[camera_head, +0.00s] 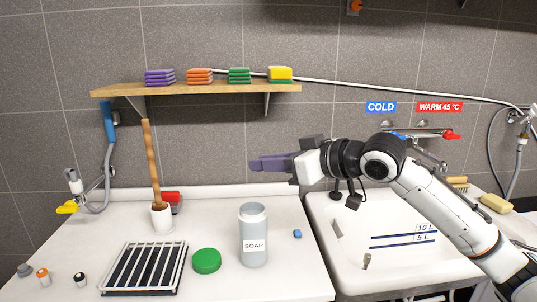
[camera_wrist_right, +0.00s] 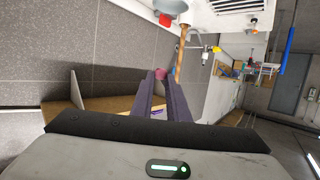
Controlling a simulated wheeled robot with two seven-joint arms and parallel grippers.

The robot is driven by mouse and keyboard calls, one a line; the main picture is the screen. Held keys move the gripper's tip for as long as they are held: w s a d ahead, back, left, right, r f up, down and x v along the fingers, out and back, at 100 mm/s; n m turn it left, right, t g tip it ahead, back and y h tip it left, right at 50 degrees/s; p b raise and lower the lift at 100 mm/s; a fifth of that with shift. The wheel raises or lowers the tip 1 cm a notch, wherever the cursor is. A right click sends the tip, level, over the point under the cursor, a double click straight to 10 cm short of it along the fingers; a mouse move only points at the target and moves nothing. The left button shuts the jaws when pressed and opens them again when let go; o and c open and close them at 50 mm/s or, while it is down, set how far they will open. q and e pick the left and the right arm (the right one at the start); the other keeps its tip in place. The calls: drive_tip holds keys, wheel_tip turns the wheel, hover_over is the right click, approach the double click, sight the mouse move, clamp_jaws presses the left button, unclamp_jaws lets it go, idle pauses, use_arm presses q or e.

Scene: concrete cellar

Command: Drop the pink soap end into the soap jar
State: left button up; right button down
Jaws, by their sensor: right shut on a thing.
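The soap jar (camera_head: 253,240) stands upright on the white counter, a pale grey cylinder labelled SOAP. Its top is open and its round green lid (camera_head: 206,261) lies to its left. My right gripper (camera_head: 255,163) has purple fingers pointing left, above and apart from the jar. In the right wrist view the pink soap end (camera_wrist_right: 161,73) shows between its fingertips, and the fingers are shut on it. In the head view the fingers hide the soap end. My left gripper is not in view.
A blue soap piece (camera_head: 297,234) lies right of the jar. A slatted rack (camera_head: 144,268) and a white cup (camera_head: 162,218) with a wooden stick are at left. A sink (camera_head: 345,238) is at right. A shelf (camera_head: 200,89) with coloured sponges hangs behind.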

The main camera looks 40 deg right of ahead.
drive_tip(key=shift+h, duration=0.3)
drive_tip(key=f+b, duration=0.4)
drive_tip(key=f, duration=0.1)
drive_tip(key=shift+w+d+f, duration=0.1)
drive_tip(key=shift+d+f, duration=0.05)
drive_tip(key=shift+d, duration=0.1)
drive_tip(key=c, duration=1.6)
unclamp_jaws()
drive_tip(key=shift+c, duration=0.2)
drive_tip(key=shift+b, duration=0.35)
drive_tip(key=b+v, duration=0.2)
drive_tip(key=v, duration=0.8)
